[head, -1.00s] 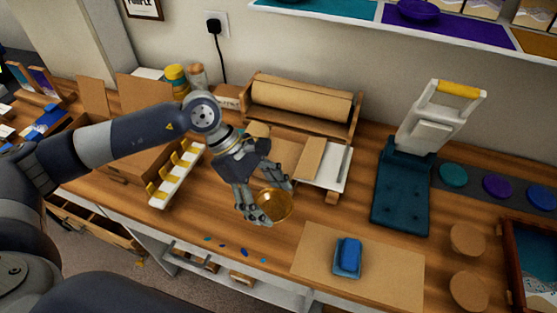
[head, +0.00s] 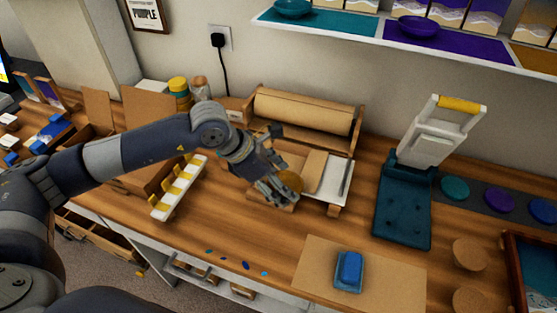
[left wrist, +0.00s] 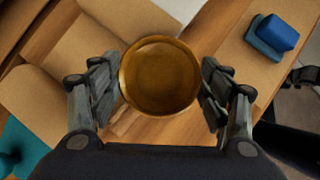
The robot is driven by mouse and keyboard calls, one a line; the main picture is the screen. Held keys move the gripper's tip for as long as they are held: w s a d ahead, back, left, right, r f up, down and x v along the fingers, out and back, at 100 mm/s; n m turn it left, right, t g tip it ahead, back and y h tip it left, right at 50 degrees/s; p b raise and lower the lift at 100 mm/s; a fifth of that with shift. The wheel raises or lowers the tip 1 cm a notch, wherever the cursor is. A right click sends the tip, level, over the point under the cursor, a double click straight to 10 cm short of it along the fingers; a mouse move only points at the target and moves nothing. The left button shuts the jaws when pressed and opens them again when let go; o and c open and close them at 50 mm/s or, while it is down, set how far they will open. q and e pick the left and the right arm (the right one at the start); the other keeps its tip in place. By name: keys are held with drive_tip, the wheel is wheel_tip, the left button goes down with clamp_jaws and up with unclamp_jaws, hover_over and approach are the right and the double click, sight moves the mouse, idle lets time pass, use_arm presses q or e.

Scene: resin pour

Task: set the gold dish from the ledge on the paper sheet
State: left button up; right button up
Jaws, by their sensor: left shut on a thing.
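My left gripper (head: 284,184) is shut on the gold dish (head: 292,182), holding it above the workbench. In the left wrist view the dish (left wrist: 160,76) is a round, shallow bowl between the two fingers (left wrist: 160,88), its open side facing the camera. A tan paper sheet (head: 289,154) lies in front of the paper roll, just behind the dish; it also shows in the left wrist view (left wrist: 95,48). The gripper and dish hide part of it. The ledge (head: 470,50) on the wall holds a teal dish (head: 293,9) and a purple dish (head: 418,27).
The paper roll (head: 302,110) sits in a wooden holder behind. A white board (head: 336,183) stands right of the sheet, then a teal press (head: 404,205). A white rack with yellow pieces (head: 180,187) is left. A blue block (head: 349,268) rests on a tan mat (head: 396,285).

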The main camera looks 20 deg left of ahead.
use_arm(q)
drive_tip(key=w+a, duration=0.1)
drive_tip(key=w, duration=0.2)
drive_tip(key=w+a+p, duration=0.1)
drive_tip(key=w, duration=0.2)
drive_tip(key=w+a+f+p, duration=0.1)
drive_tip(key=w, duration=0.2)
drive_tip(key=shift+w+a, duration=0.15)
drive_tip(key=shift+a, duration=0.15)
drive_tip(key=shift+f+p, duration=0.65)
drive_tip(key=shift+f, duration=1.1)
drive_tip(key=shift+f, duration=0.1)
drive_tip(key=o, duration=0.8)
drive_tip(key=shift+b+v, duration=1.4)
drive_tip(key=shift+v, duration=4.7)
